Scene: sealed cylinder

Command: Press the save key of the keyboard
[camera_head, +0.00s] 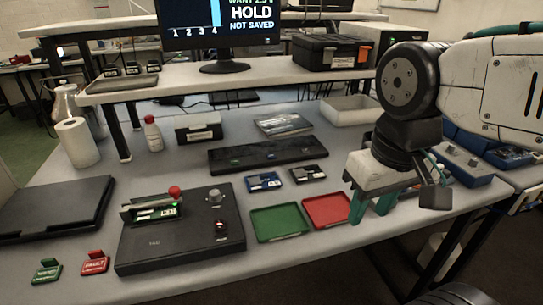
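The black keyboard (300,153) lies on the bench in the middle of the view, long side across. A small green key or mark shows near its left part and a small blue one right of the middle; I cannot read which is the save key. The monitor (213,22) above shows "HOLD" and "NOT SAVED". My gripper (371,208) points down, right of and nearer than the keyboard, apart from it, beside the red tray. Its two green fingers stand apart with nothing visible between them.
A green tray (280,222) and a red tray (327,210) lie in front of the keyboard, with two small devices (263,181) between. A black box with a red knob (180,230) stands left. A white bin (350,108) is behind, right. Bare bench shows left of the keyboard.

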